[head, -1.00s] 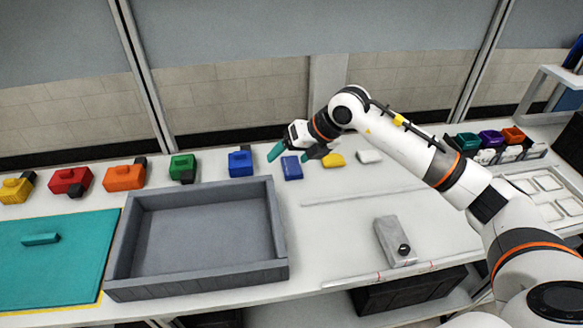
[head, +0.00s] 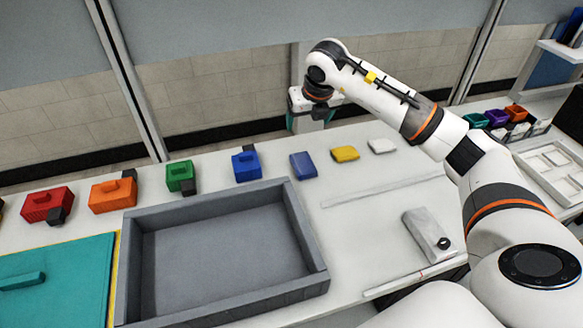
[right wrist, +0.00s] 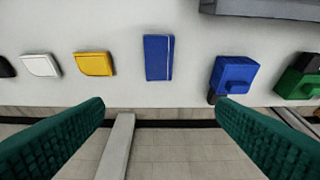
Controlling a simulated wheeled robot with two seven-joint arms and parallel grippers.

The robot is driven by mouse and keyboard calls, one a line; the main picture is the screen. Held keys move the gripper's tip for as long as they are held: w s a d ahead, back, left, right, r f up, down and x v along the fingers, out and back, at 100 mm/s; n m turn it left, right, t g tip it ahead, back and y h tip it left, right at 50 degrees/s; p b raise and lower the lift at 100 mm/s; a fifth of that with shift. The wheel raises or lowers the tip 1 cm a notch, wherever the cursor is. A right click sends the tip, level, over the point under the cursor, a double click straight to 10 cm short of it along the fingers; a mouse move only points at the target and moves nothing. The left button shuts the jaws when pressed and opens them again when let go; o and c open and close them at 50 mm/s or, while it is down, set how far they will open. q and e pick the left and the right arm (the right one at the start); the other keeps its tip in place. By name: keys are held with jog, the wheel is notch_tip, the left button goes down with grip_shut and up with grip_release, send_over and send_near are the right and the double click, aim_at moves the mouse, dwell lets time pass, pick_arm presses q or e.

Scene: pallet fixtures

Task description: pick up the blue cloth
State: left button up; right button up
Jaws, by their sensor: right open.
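The blue cloth (head: 303,165) is a small flat blue rectangle lying near the back edge of the white table, between the blue block and the yellow cloth. It also shows in the right wrist view (right wrist: 158,57), with a pale line along one side. My right gripper (head: 310,122) is above and behind the cloth, pointing down, and holds nothing. In the right wrist view its two green fingers (right wrist: 160,108) are wide apart, with the cloth beyond the gap and not between them. My left gripper is out of view.
A blue block (head: 246,166) stands left of the cloth; a yellow cloth (head: 345,153) and a white one (head: 381,146) lie to the right. A grey tray (head: 312,252) sits in front. A grey box (head: 427,233) lies front right. Clear table surrounds the cloth.

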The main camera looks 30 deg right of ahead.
notch_tip(320, 180, down, 4)
jog(key=b, duration=0.3)
send_over(302, 159)
jog(key=s+a, duration=0.1)
jog(key=s, duration=0.1)
notch_tip(302, 159, down, 7)
jog(key=shift+s+a+f, duration=0.1)
jog(key=shift+s+a, duration=0.05)
jog(key=x, duration=0.3)
jog(key=p+x, duration=0.1)
jog(key=x, duration=0.1)
jog(key=shift+s+d+f, duration=0.1)
jog(key=shift+d+f, duration=0.2)
jog(key=shift+f, duration=0.25)
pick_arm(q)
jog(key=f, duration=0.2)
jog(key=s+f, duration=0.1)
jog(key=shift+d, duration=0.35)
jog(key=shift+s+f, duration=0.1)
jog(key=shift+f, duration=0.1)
pick_arm(e)
jog(key=shift+f, duration=0.15)
jog(key=shift+c, duration=0.3)
jog(key=c, duration=1)
